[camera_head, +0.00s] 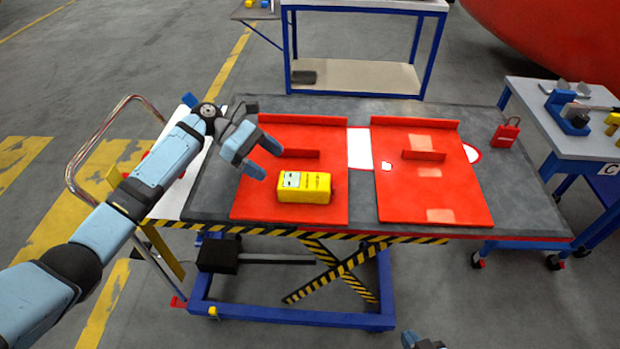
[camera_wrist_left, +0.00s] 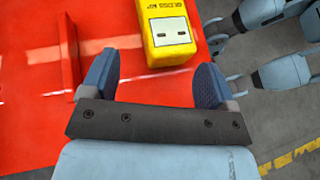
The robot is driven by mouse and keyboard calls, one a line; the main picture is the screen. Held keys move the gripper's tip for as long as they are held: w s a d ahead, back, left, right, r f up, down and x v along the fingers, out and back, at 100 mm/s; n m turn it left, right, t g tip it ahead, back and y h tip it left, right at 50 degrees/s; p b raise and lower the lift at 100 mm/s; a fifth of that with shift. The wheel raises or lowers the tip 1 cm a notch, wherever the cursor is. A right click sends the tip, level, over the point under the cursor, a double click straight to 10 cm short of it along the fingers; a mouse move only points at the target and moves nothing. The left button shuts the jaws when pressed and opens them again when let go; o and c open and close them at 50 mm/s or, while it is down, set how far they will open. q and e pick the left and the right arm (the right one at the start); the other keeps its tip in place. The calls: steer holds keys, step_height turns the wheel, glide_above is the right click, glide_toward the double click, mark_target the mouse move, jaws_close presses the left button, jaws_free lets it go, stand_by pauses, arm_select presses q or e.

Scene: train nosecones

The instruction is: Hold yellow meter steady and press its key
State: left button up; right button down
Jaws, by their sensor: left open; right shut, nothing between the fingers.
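The yellow meter (camera_head: 303,188) lies on the left red panel, a pale label with dark marks on its left part. Its labelled end (camera_wrist_left: 170,32) shows in the left wrist view, just ahead of my fingers. My left gripper (camera_head: 267,161) is open and empty, up and left of the meter and apart from it; its blue fingertips also show in the left wrist view (camera_wrist_left: 155,80). I cannot make out the meter's key. My right gripper (camera_head: 424,342) shows only in part at the bottom edge of the head view, shut and away from the meter.
The left red panel (camera_head: 250,205) has a raised red rib (camera_head: 302,153) behind the meter. A second red panel (camera_head: 430,200) lies to the right on the grey lift table (camera_head: 505,190). A red padlock (camera_head: 506,133) stands near the table's right edge.

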mark_target(290, 176)
arm_select(q)
steer(key=b+x, duration=0.5)
steer(key=x, duration=0.1)
steer(key=shift+s+a+f+b, duration=0.15)
steer(key=shift+f+b, duration=0.05)
steer(key=shift+b, duration=0.1)
steer(key=shift+s+d+p, duration=0.25)
steer(key=shift+d+p, duration=0.7)
steer(key=shift+p, duration=0.25)
steer(key=shift+s+d+f, duration=0.1)
steer(key=shift+d+f, duration=0.05)
steer(key=shift+d, duration=0.15)
steer(key=shift+s+d+f+p, duration=0.1)
steer(key=shift+d+f+p, duration=0.1)
steer(key=shift+d+p, duration=0.1)
steer(key=shift+d+f, duration=0.2)
steer(key=shift+f, duration=0.1)
steer(key=c, duration=0.3)
steer(key=shift+c, duration=0.2)
